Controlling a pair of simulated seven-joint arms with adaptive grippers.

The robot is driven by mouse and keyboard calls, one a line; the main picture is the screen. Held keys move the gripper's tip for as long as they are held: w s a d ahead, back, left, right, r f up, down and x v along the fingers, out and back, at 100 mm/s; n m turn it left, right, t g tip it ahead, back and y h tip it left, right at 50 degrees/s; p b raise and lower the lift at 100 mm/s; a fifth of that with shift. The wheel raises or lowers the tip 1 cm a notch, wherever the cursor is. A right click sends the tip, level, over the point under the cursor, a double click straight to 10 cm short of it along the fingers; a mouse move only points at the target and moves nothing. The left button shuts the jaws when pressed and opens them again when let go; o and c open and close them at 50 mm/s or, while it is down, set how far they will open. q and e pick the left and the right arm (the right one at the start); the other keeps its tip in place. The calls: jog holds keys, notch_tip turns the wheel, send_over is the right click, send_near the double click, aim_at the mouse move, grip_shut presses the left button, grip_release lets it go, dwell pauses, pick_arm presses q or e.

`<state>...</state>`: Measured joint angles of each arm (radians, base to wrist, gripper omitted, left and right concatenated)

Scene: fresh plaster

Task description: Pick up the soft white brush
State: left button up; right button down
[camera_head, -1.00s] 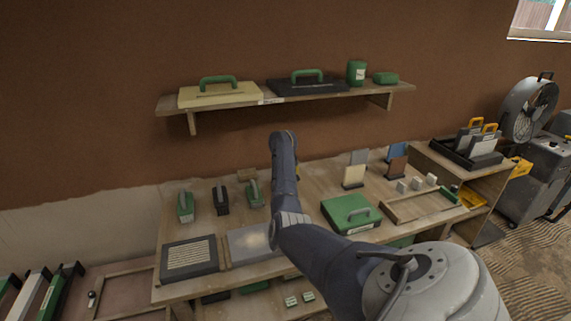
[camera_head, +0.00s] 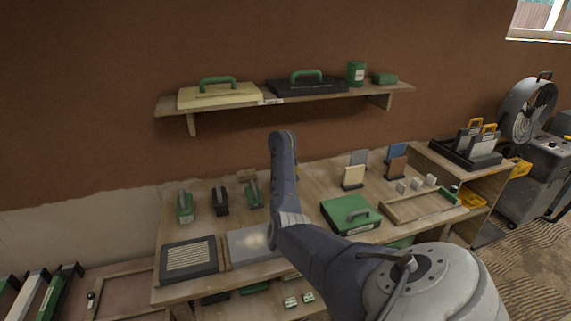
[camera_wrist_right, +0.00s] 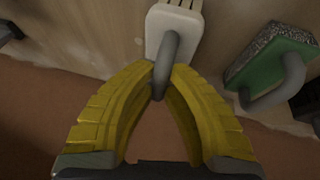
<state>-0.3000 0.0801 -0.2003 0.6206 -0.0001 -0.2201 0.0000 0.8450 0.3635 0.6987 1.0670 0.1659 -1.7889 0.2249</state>
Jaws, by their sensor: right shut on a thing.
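The soft white brush (camera_wrist_right: 172,30) shows in the right wrist view, with a white block body, pale bristles at its top edge and a curved grey handle (camera_wrist_right: 168,55). My right gripper (camera_wrist_right: 163,78) has yellow ribbed fingers; their tips are closed on the grey handle. The brush is over or on the wooden table; I cannot tell if it touches. In the head view my right arm hides the brush and the gripper. My left gripper is in neither view.
A green float (camera_wrist_right: 268,68) with a grey handle lies close to the right of the brush in the wrist view. On the table (camera_head: 310,190) stand several handled tools, a green case (camera_head: 348,212) and a wooden tray (camera_head: 405,210). A shelf (camera_head: 350,94) hangs above.

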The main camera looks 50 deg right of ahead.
notch_tip(320, 180, up, 20)
dwell(0.6)
jog(key=shift+f, duration=0.1)
jog(key=c, duration=2.1)
grip_release()
grip_shut()
jog(key=shift+w+f, duration=0.1)
